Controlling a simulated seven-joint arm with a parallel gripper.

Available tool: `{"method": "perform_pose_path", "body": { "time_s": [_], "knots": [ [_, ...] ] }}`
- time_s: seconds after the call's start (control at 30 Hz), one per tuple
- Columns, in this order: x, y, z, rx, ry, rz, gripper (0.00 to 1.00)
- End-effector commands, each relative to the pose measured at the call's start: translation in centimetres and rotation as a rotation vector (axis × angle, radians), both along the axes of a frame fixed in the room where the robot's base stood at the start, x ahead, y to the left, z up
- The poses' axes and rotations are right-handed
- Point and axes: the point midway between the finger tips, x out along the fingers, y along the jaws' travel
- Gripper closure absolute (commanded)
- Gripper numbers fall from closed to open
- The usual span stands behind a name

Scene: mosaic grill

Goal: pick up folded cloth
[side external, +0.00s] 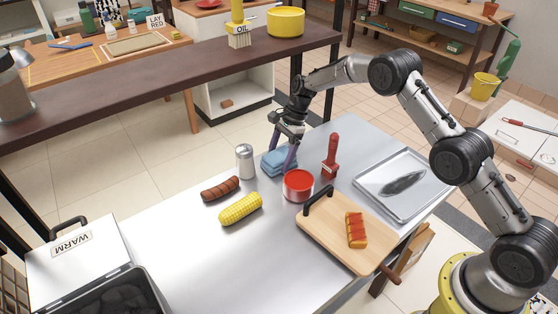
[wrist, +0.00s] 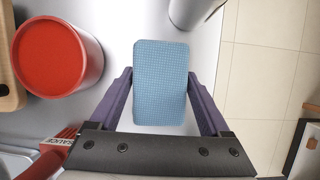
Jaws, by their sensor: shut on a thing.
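The folded cloth (side external: 277,163) is blue and lies at the far side of the steel table in the side view. It shows from above in the wrist view (wrist: 161,82) as a rounded, textured rectangle. My gripper (side external: 282,152) reaches down to the cloth from above. In the wrist view my gripper (wrist: 161,100) has one purple finger along each side of the cloth and is shut on it. I cannot tell whether the cloth is clear of the table.
A red tin (side external: 298,186) and a red bottle (side external: 331,157) stand close by, with a metal shaker (side external: 245,162) on the left. A sausage (side external: 220,189), corn (side external: 240,209), a cutting board (side external: 318,229) and a metal tray (side external: 377,202) surround them.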

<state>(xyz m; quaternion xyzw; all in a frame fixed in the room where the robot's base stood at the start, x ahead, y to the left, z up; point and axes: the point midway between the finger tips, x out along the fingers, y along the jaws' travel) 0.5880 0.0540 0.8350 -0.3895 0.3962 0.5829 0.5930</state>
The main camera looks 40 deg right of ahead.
Motion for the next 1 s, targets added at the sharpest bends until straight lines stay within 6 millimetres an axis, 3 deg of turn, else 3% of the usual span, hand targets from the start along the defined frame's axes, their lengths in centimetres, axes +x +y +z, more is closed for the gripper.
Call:
{"method": "perform_pose_path", "body": {
  "time_s": [0.47,0.7,1.0],
  "knots": [
    [0.0,0.0,0.5,0.000,-0.002,0.000,0.73],
    [0.1,0.0,4.3,0.000,-0.006,0.001,0.73],
    [-0.1,-6.3,4.0,0.000,0.001,-0.004,0.73]
  ]
}}
